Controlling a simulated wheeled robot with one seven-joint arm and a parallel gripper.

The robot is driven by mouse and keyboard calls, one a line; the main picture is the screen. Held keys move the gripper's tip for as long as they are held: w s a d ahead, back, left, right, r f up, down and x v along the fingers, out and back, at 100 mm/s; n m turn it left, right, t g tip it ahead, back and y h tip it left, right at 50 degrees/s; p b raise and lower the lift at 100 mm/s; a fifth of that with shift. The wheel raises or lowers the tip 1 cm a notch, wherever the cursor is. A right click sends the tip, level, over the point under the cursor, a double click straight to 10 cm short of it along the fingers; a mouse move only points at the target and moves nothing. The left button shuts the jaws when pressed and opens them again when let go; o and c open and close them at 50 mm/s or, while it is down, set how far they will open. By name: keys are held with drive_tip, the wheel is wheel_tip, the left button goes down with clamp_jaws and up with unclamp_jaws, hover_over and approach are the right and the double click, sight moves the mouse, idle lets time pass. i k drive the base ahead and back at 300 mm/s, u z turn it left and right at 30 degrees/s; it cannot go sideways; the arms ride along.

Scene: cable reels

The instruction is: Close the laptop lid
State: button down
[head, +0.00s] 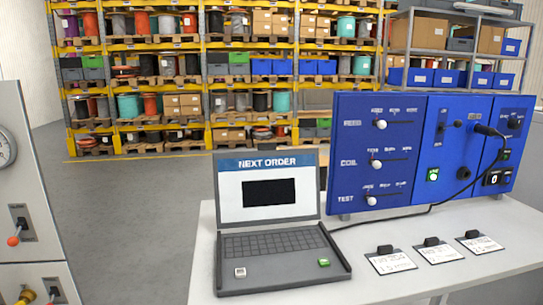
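The laptop stands open on the white table. Its lid (268,186) is raised near upright, with a screen headed "NEXT ORDER" above a black box. Its grey base (282,267) lies flat with the keyboard facing me, a white key at the front left and a green key at the front right. My gripper is not in view, and nothing touches the lid.
A blue control panel (376,150) with sliders and a cable stands behind and right of the laptop. Three labelled cards (436,249) lie on the table (370,290) to the right. A grey cabinet (27,200) with levers is at left. Storage racks (220,75) fill the back.

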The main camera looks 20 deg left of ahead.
sight(266, 186)
drive_tip(key=k, duration=0.25)
drive_tip(key=u, duration=0.75)
